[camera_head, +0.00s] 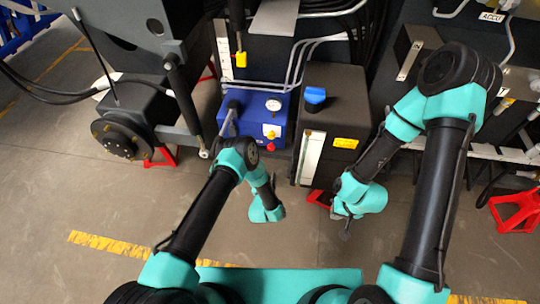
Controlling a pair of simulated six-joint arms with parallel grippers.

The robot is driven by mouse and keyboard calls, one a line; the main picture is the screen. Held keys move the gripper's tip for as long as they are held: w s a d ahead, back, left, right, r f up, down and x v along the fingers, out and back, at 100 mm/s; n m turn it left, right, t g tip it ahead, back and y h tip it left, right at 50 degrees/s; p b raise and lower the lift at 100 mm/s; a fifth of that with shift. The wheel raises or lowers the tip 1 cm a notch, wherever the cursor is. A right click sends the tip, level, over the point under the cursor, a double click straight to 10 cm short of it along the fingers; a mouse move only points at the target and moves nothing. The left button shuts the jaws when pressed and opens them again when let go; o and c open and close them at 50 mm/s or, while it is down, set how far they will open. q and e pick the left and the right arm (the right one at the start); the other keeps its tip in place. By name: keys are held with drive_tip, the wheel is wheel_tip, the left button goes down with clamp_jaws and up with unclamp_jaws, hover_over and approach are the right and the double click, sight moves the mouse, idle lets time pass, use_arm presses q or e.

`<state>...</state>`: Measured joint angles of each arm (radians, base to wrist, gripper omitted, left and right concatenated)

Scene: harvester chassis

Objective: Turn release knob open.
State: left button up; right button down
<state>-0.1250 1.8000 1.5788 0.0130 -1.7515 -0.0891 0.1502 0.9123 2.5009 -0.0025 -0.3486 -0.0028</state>
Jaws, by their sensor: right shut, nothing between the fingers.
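A blue hydraulic unit (243,118) stands on the floor at the centre, with a white round gauge (273,104) on it. A small yellow knob (270,132) and a small red knob (271,147) sit on its front right; which one is the release knob I cannot tell. My right gripper (346,234) is shut and empty, low over the floor, right of and nearer than the unit, touching nothing. My left wrist and gripper (266,212) hang in front of the unit, apart from the knobs; its fingers are hidden.
A black box (345,115) with a blue cap (315,95) stands right of the unit. Red stands (160,157) support the chassis at left and right. A grey lever (229,118) rises at the unit's left. The floor in front is clear.

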sight(271, 149)
use_arm(q)
drive_tip(key=m, duration=0.8)
drive_tip(key=m+h, duration=0.1)
drive_tip(key=m, duration=0.3)
drive_tip(key=shift+w+a+m, duration=0.15)
drive_tip(key=shift+a+m, duration=0.25)
drive_tip(key=shift+w, duration=0.1)
drive_tip(key=w+d, duration=0.1)
drive_tip(key=w, duration=0.4)
drive_tip(key=w+d, duration=0.1)
drive_tip(key=w, duration=0.5)
drive_tip(key=w+d, duration=0.1)
drive_tip(key=w, duration=0.5)
drive_tip(key=shift+c, duration=0.4)
drive_tip(key=c, duration=0.8)
drive_tip(key=shift+c, duration=0.2)
